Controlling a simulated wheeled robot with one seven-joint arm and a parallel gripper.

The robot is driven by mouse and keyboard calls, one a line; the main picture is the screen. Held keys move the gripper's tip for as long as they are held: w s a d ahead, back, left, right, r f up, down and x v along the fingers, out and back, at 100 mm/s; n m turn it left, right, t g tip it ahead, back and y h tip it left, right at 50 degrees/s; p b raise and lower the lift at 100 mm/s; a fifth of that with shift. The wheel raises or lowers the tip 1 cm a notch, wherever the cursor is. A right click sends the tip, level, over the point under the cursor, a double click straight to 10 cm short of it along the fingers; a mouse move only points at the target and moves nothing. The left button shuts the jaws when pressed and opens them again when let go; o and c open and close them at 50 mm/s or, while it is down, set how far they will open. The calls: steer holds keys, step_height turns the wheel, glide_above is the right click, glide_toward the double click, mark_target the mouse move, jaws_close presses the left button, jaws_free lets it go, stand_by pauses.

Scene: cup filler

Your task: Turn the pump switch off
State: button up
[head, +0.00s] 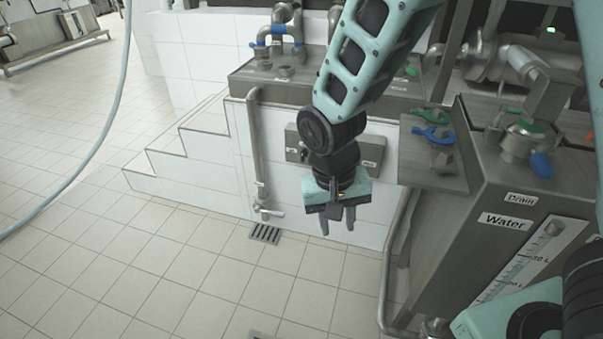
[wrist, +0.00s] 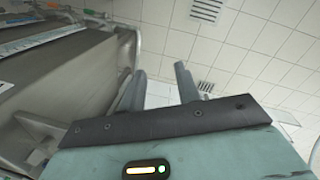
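A grey metal panel (head: 374,152) is mounted on the white tiled wall, behind my wrist in the head view. A small dark knob (head: 303,155) shows at its left part, and a small label sits at its right; the text is too small to read. My wrist hides the panel's middle, so I cannot tell which part is the pump switch or how it is set. My gripper (head: 337,222) hangs in front of the wall, lower than the panel, fingers pointing down. Its fingers are apart and empty, as the wrist view also shows (wrist: 162,85).
A metal tank (head: 450,230) labelled Water and Drain stands at the right, with blue and green valve handles (head: 433,134). White tiled steps (head: 170,160) and a vertical pipe (head: 254,150) are at the left. A hose hangs far left. The floor in front is clear.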

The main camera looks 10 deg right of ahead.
mark_target(302, 155)
steer(key=w+d+f+m+t+h+b, duration=0.2)
steer(key=w+d+f+m+h+b, duration=0.15)
steer(key=w+d+f+b, duration=0.5)
steer(key=w+d+f+m+t+h+b, duration=0.35)
steer(key=w+f+b, duration=0.25)
steer(key=w+f, duration=0.6)
steer(key=w+a+f+t+h+b, duration=0.2)
steer(key=w+a+t+b, duration=0.3)
steer(key=w+b, duration=0.2)
steer(key=w+a+r+n+t+y+b, duration=0.1)
steer(key=w+a+t+b, duration=0.15)
steer(key=a, duration=0.35)
steer(key=w+a+r+n+t+b, duration=0.1)
steer(key=w+a+r+t+b, duration=0.15)
steer(key=a, duration=0.25)
steer(key=shift+t, duration=0.35)
steer(key=b+x, duration=0.1)
steer(key=x, duration=0.4)
steer(key=b+x, duration=0.1)
steer(key=x, duration=0.4)
steer(key=f+b+x, duration=0.1)
steer(key=b+x, duration=0.1)
steer(key=x, duration=0.4)
steer(key=shift+w+d, duration=0.1)
jaws_close()
